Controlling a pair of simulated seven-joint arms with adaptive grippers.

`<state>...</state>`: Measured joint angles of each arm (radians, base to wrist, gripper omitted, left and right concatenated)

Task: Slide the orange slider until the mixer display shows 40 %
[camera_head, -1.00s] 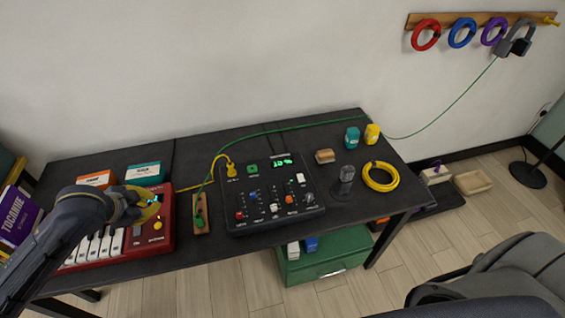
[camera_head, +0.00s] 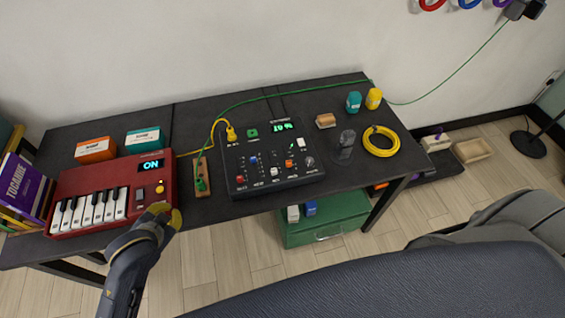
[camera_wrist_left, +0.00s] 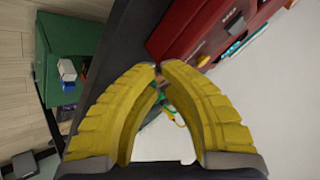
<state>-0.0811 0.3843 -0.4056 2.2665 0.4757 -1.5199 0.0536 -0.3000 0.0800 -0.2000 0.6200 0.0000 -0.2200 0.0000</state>
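The black mixer (camera_head: 240,175) lies on the table. Its green display (camera_head: 283,127) shows small digits that look like 10 or 16 %, too blurred to be sure. The orange slider (camera_head: 289,163) stands on the right part of the panel, among other coloured sliders. My left gripper (camera_head: 163,211) is at the table's front edge, in front of the red keyboard and well left of the mixer. In the left wrist view its yellow fingers (camera_wrist_left: 158,68) come together at the tips, with nothing held. My right gripper is not in view.
The red keyboard (camera_head: 75,187) reads ON. A wooden block (camera_head: 203,188) with a green plug stands between keyboard and mixer. Yellow and green cables run behind. A dark microphone-like object (camera_head: 346,143) and a yellow cable coil (camera_head: 383,150) stand right of the mixer.

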